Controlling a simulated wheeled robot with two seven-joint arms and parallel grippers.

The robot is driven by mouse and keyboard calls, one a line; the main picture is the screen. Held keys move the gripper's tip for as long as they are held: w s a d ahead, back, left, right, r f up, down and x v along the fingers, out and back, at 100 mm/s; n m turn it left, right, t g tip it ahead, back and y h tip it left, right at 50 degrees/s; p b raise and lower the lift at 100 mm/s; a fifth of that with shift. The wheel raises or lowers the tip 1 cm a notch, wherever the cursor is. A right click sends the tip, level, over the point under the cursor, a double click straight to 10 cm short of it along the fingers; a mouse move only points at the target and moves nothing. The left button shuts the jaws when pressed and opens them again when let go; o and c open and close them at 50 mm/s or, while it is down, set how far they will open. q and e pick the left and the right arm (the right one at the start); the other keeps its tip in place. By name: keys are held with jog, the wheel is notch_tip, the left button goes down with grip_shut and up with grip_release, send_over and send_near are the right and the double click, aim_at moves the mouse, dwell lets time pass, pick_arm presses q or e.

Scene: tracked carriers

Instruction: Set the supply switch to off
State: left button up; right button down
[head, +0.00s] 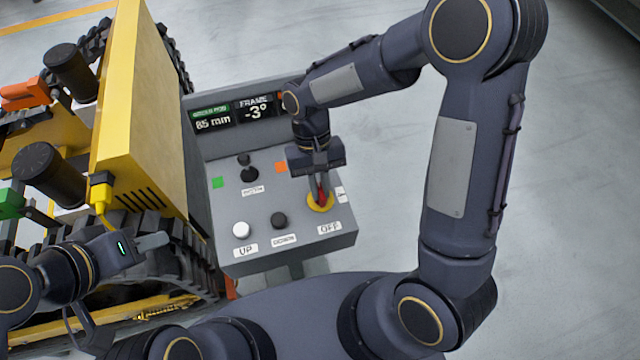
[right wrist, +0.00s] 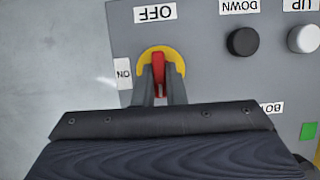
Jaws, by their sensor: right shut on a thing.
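The supply switch is a red handle (head: 322,197) on a yellow round plate (head: 313,208) at the right of the grey control panel (head: 240,205). My right gripper (head: 319,188) reaches down onto it. In the right wrist view the fingers (right wrist: 160,88) are on either side of the red handle (right wrist: 159,70), shut on it. The handle lies along the line toward the OFF label (right wrist: 155,12); the ON label (right wrist: 123,73) is to its left. My left gripper (head: 150,242) is at the lower left, away from the switch; its opening is unclear.
A display (head: 233,114) behind reads 85 mm and -3°. A yellow tracked carrier (head: 140,120) stands to the left. Floor at right is clear.

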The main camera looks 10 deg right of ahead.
dwell(0.5)
jog(key=c, duration=1.5)
grip_release()
jog(key=v, duration=0.7)
jog(key=shift+w+r+b, duration=0.15)
jog(key=shift+r+b, duration=0.2)
jog(key=shift+r, duration=0.05)
